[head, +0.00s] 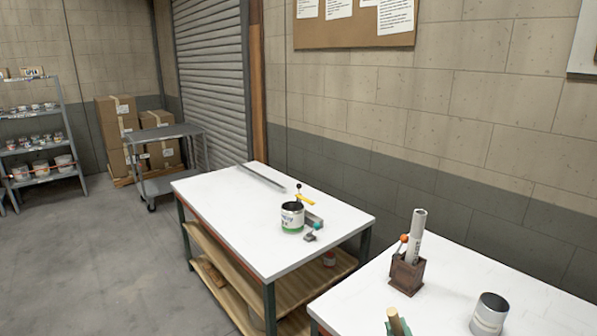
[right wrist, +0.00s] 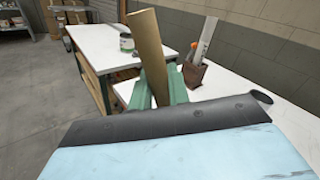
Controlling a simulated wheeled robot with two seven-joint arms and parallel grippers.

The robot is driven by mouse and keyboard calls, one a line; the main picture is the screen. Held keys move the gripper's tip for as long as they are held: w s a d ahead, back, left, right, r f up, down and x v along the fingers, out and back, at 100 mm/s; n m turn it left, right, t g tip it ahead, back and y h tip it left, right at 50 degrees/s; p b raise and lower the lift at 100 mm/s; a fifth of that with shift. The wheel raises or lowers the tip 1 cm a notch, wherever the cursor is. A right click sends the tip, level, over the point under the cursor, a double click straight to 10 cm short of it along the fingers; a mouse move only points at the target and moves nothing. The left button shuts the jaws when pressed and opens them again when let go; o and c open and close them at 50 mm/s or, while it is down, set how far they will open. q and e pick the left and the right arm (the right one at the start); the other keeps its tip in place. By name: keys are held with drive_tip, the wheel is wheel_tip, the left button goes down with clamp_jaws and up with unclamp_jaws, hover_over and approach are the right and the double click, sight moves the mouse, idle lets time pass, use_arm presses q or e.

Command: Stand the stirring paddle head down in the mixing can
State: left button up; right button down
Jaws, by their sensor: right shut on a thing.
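My right gripper (head: 399,328) shows at the bottom edge of the head view, with green fingers shut on a tan wooden piece, seemingly the stirring paddle (head: 394,317). In the right wrist view the paddle (right wrist: 149,50) rises, slightly tilted, from between the green fingers (right wrist: 163,92). Its other end is hidden. An open grey can (head: 490,313) stands on the near table, right of the gripper and apart from it. Another open can (head: 292,218), with a green and white label, stands on the far table. I cannot tell which is the mixing can. My left gripper is not in view.
A brown box holder (head: 407,276) with a white roll (head: 418,232) and an orange-tipped stick stands on the near white table (head: 460,270). A gap separates it from the far table (head: 225,197), which carries a metal bar and small tools.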

drive_tip(key=m, duration=0.4)
drive_tip(key=shift+p, duration=0.35)
